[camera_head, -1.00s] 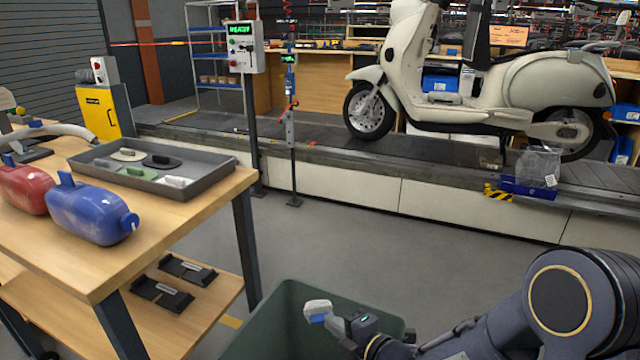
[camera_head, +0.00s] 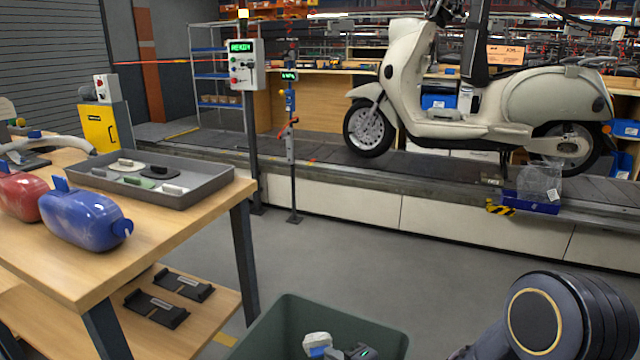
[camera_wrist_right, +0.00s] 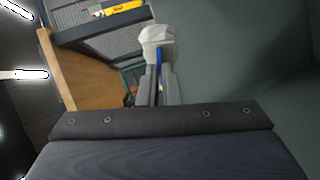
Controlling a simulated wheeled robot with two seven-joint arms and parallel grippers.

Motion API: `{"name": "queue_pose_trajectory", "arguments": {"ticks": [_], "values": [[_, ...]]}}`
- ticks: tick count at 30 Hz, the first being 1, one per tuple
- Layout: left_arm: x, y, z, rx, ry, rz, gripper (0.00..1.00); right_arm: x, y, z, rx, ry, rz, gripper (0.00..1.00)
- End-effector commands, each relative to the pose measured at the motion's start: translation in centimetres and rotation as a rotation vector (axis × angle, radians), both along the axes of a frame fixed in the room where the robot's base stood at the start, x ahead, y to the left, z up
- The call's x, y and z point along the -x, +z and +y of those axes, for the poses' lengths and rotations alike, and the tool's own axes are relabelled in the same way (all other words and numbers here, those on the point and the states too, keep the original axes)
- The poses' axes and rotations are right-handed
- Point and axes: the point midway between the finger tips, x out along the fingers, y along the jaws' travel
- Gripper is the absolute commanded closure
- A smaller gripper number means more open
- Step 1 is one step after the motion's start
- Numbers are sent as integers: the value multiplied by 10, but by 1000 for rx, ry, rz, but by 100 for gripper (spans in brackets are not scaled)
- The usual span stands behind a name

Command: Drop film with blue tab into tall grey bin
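The film is a crumpled whitish piece (camera_head: 317,338) with a blue tab (camera_head: 318,352). It shows at the bottom of the head view, inside the outline of the bin's mouth. The tall bin (camera_head: 268,328) looks dark grey-green, and its lower part is cut off. My right gripper (camera_head: 338,353) is shut on the film at the blue tab. In the right wrist view, the film (camera_wrist_right: 157,36) sticks out beyond the narrow fingers (camera_wrist_right: 158,84), with the blue tab between them. How deep the film sits against the rim is hard to tell. My left gripper is not in view.
A wooden workbench (camera_head: 190,222) stands left, with a grey tray (camera_head: 207,194), a blue canister (camera_head: 85,222) and a red one (camera_head: 20,195). A cream scooter (camera_head: 470,125) stands on the conveyor (camera_head: 330,168) behind. A blue tray with clear wrap (camera_head: 540,185) sits at the conveyor edge.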

Motion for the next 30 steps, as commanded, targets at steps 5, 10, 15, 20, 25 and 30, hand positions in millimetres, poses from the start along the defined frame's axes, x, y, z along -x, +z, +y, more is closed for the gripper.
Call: {"name": "queue_pose_trajectory", "arguments": {"ticks": [5, 10, 15, 20, 25, 30], "values": [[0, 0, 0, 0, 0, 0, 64, 0, 0, 0, 0, 0, 0, 74], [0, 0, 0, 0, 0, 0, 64, 0, 0, 0, 0, 0, 0, 71], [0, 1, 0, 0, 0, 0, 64, 2, 1, -2, 0, 0, 0, 71], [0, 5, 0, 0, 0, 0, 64, 16, 9, -15, -1, -4, 0, 71], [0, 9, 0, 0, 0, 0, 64, 39, 17, -34, -1, -4, 0, 71], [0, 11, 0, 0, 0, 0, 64, 53, 22, -45, 0, -1, 1, 71]]}}
